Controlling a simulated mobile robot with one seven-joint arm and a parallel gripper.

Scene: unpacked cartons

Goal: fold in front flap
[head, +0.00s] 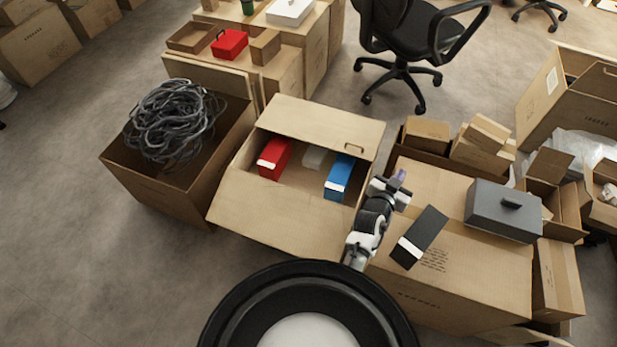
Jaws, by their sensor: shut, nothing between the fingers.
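The open carton (225,211) stands on the floor in the middle of the head view. Its near side is a broad tan panel (290,214) sloping down toward me; I cannot tell where the front flap ends and the wall begins. Its far flap (318,122) stands raised at the back. A red binder (274,158), a blue binder (341,177) and a small pale item (315,157) are inside. My gripper (400,176) is shut and empty, just right of the carton's right edge. My arm hides the carton's near right corner.
A closed carton (465,280) at right bears a dark binder (419,236) and a grey case (503,209). A carton of grey cables (172,122) stands at left. An office chair (405,70) is behind. Bare floor (90,270) lies front left.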

